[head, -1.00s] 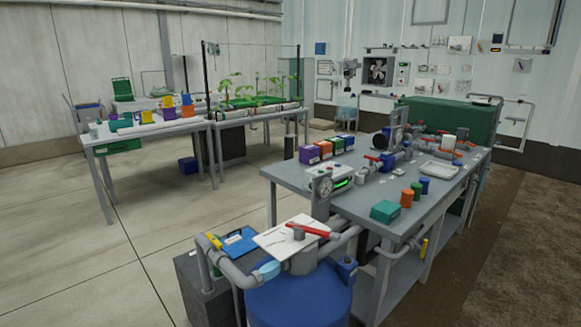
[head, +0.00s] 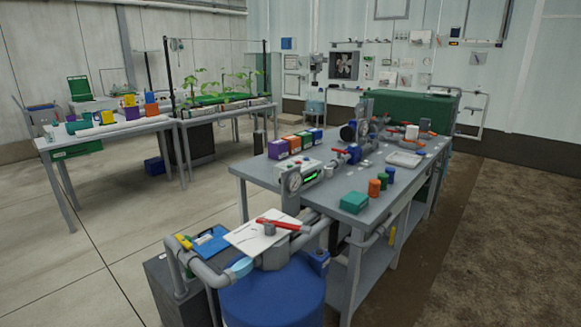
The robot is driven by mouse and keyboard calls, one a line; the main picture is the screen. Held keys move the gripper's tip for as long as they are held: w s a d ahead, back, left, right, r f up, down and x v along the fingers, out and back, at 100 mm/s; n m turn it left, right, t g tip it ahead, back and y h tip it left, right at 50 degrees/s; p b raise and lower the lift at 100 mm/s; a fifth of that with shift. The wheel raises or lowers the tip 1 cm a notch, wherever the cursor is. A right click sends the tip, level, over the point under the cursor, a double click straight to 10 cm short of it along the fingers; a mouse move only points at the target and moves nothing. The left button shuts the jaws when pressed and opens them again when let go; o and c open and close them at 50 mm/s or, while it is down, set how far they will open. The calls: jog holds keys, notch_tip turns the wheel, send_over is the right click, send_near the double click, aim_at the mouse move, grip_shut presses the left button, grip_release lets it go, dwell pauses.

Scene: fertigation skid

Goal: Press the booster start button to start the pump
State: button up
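A grey and blue pump-like unit (head: 353,133) with pipes and red-handled valves stands further back on the same bench. Another small panel (head: 368,68) hangs on the back wall beside the fan. All are too small in the picture to tell which bears the booster start button. My gripper is not in view.
A blue barrel (head: 272,299) with pipes and a red-handled valve (head: 283,224) stands in front of the grey workbench (head: 300,205). Another table (head: 105,131) stands at the left. Concrete floor is clear at left; a brown strip lies open at right.

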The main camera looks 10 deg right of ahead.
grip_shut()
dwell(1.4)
